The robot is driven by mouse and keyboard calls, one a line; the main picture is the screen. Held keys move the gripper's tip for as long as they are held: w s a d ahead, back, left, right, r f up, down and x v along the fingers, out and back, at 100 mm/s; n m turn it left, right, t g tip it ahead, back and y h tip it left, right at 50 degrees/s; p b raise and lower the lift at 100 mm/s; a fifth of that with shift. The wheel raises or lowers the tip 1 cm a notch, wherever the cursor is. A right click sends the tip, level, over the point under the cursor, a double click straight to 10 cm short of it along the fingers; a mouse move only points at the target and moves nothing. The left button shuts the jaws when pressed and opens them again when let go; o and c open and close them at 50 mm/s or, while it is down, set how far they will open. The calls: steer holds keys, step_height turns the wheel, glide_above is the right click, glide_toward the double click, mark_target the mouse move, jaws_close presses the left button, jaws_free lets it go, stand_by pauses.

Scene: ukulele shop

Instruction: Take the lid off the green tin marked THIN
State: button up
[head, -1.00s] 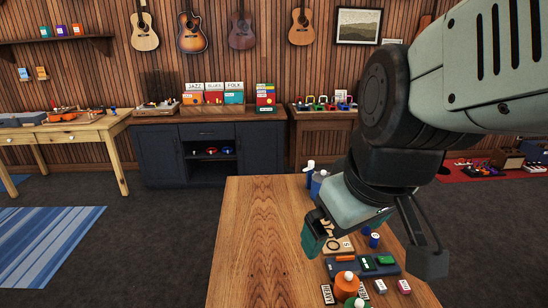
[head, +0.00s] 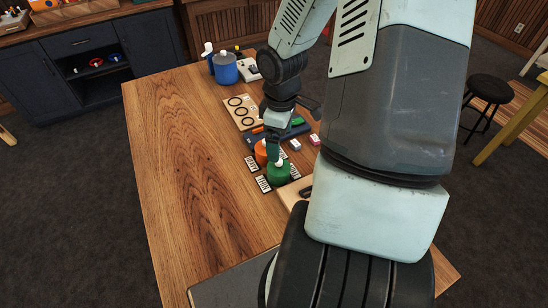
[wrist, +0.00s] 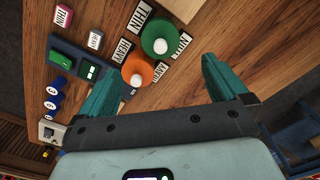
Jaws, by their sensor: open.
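The green tin (head: 278,177) stands upright on the wooden table with its lid on. Its round green lid with a white knob shows in the wrist view (wrist: 153,31). A card reading THIN (wrist: 182,47) lies beside it. Right next to it stands an orange tin (head: 262,154), also lidded with a white knob (wrist: 137,80); a card by it appears to read HEAVY (wrist: 123,50). My gripper (wrist: 162,64) is open and empty, fingers spread wide with both knobs showing beyond them. In the head view my gripper (head: 274,152) is just above the tins; its exact height is unclear.
A blue tray (head: 293,131) with green pieces lies behind the tins. Small pink (wrist: 62,16) and white (wrist: 95,39) boxes lie nearby. A board with black rings (head: 242,110) and blue containers (head: 225,68) are farther back. The left of the table (head: 190,180) is clear.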

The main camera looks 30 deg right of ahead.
mark_target(279, 164)
step_height(279, 164, down, 9)
steer(key=shift+f, duration=0.2)
stand_by(0.3)
steer(key=shift+c, duration=0.2)
steer(key=c, duration=1.1)
